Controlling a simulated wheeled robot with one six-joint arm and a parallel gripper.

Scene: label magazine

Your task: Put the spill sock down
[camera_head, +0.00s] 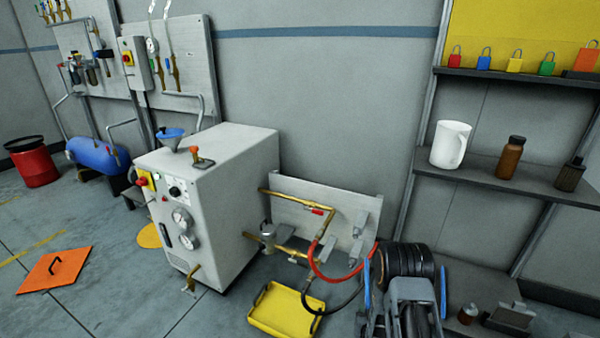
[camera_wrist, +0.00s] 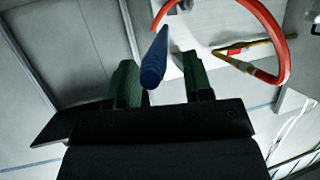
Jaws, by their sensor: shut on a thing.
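The spill sock (camera_wrist: 154,62) shows in the wrist view as a dark blue, long, rounded piece. It sticks out between the two green-lined fingers of my gripper (camera_wrist: 157,78), which is shut on it. In the head view my own arm fills the lower right, and I cannot make out the fingers or the sock there.
A yellow tray (camera_head: 260,318) lies on the floor before a grey machine (camera_head: 225,180). A red hose (camera_head: 322,272) loops beside my arm. Shelves at right hold a white jug (camera_head: 450,145) and brown bottle (camera_head: 510,158). An orange plate (camera_head: 42,277) lies on open floor at left.

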